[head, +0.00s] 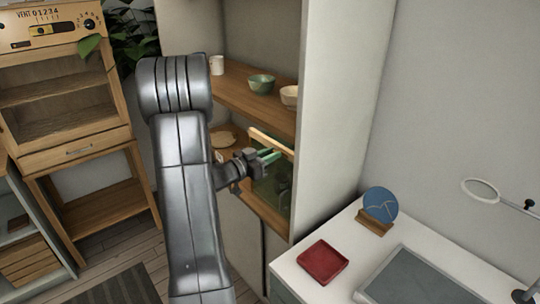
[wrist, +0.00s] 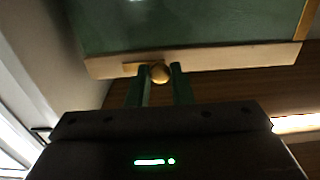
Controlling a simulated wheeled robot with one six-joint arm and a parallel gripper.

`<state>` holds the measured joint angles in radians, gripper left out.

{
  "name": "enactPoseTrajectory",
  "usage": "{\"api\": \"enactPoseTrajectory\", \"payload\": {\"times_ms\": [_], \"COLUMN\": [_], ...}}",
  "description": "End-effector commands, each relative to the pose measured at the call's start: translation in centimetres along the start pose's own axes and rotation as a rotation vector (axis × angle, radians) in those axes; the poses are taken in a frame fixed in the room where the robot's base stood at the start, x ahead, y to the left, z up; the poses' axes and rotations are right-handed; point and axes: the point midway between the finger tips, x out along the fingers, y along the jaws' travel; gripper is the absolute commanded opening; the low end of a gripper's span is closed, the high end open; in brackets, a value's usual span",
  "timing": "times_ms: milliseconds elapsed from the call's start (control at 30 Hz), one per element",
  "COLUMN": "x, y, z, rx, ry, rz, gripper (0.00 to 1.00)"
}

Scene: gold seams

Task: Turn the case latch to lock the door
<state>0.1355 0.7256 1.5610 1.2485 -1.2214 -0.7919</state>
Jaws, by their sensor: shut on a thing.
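The display case stands in the tall cabinet, its pale wooden frame (head: 270,141) and dark green glass (head: 272,190) partly behind my gripper in the head view. In the wrist view, the case's frame (wrist: 230,58) and green pane (wrist: 190,25) fill the top. The brass case latch (wrist: 159,73) is a round knob on the frame, with a short bar pointing left along it. My gripper (head: 270,156) reaches the case from the left. Its green fingers (wrist: 162,80) are shut on the latch knob, one on each side. The latch is hidden in the head view.
The cabinet's right side wall (head: 335,110) stands close to the case. Bowls (head: 261,83) and a white mug (head: 216,65) sit on the shelf above. A red tray (head: 322,262) is on the white desk.

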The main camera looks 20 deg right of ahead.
Motion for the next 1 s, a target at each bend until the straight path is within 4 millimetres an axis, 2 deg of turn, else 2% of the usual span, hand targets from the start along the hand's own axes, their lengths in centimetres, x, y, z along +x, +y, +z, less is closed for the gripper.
{"api": "enactPoseTrajectory", "payload": {"times_ms": [367,1000], "x": [0.0,-0.01], "y": [0.03,0.15], "z": [0.39,0.52], "rx": [0.166,0.764], "ry": [0.002,0.002], "rz": [0.0,-0.001], "gripper": [0.0,0.0]}}
